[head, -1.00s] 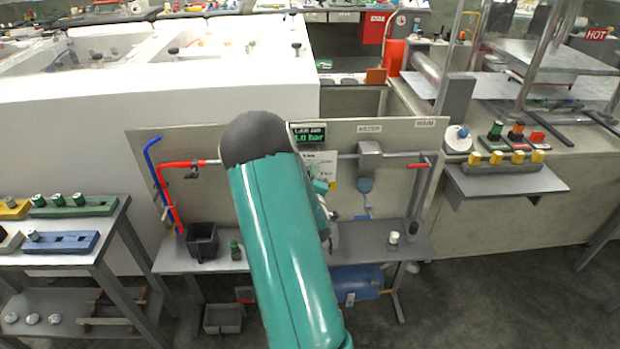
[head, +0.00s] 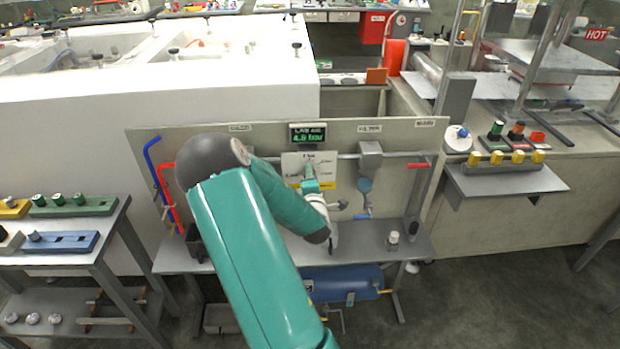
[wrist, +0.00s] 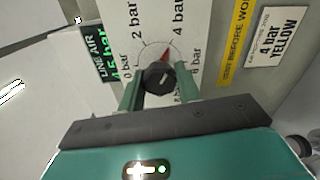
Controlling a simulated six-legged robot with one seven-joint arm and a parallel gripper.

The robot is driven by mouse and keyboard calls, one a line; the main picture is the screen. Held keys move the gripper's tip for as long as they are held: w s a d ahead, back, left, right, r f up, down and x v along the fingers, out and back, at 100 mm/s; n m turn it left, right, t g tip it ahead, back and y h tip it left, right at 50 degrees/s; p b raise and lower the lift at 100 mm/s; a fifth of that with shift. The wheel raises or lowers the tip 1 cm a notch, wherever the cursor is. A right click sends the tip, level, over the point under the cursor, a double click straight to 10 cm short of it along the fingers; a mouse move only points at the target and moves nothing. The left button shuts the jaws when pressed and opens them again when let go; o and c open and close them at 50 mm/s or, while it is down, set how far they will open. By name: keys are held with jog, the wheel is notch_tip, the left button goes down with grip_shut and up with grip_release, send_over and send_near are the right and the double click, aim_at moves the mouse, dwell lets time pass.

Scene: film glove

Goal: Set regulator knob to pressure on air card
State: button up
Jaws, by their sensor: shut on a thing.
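The black regulator knob (wrist: 158,77) sits on a white dial plate (wrist: 145,20) marked in bar, also in the head view (head: 296,160). My gripper (wrist: 159,84) is shut on the knob, one green finger on each side. A red pointer (wrist: 166,56) shows above the knob, toward the 4 bar side. The air card (wrist: 276,36) reads "4 bar YELLOW". The green line-air display (wrist: 115,67) appears to read 4.5 bar in the wrist view; its digits are small in the head view (head: 308,134). In the head view the knob is hidden by my gripper.
A yellow strip (wrist: 236,40) lies between dial and card. A grey shelf (head: 375,238) runs below the panel, with a white-capped bottle (head: 392,241). A red-handled pipe (head: 418,166) is right, a blue tank (head: 345,283) underneath.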

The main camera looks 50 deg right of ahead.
jog(key=shift+s, duration=0.1)
jog(key=o, duration=1)
jog(key=shift+c, duration=0.2)
jog(key=shift+a, duration=0.1)
jog(key=v, duration=1.3)
jog(key=shift+s+a, duration=0.2)
jog(key=shift+s, duration=0.05)
